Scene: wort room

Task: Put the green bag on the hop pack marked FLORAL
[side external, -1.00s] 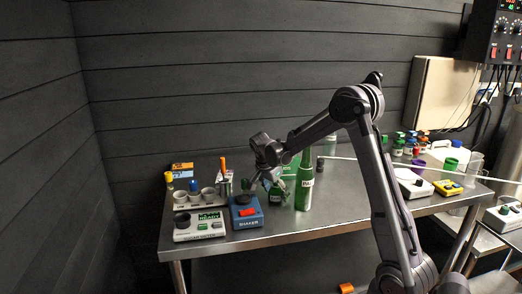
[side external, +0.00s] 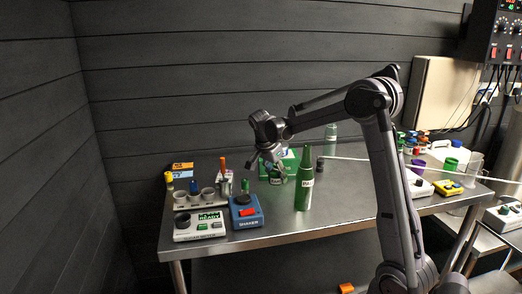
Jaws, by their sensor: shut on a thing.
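My gripper (side external: 270,160) points down over the middle of the table and is shut on a small dark green thing with a pale label, which I take to be the green bag (side external: 278,177). The bag is partly hidden by the fingers; whether it touches anything below cannot be told. A brighter green pack (side external: 292,160) is right behind it, partly covered. An orange pack (side external: 182,166) and a blue pack (side external: 183,175) lie at the back left. The writing on the packs is too small to read, so I cannot tell which is marked FLORAL.
A green bottle (side external: 305,182) stands upright just right of the bag. A blue shaker (side external: 245,212), a sugar meter (side external: 199,226) and a rack of cups (side external: 194,200) fill the left. A pale bottle (side external: 331,139) stands behind. The front middle of the table is clear.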

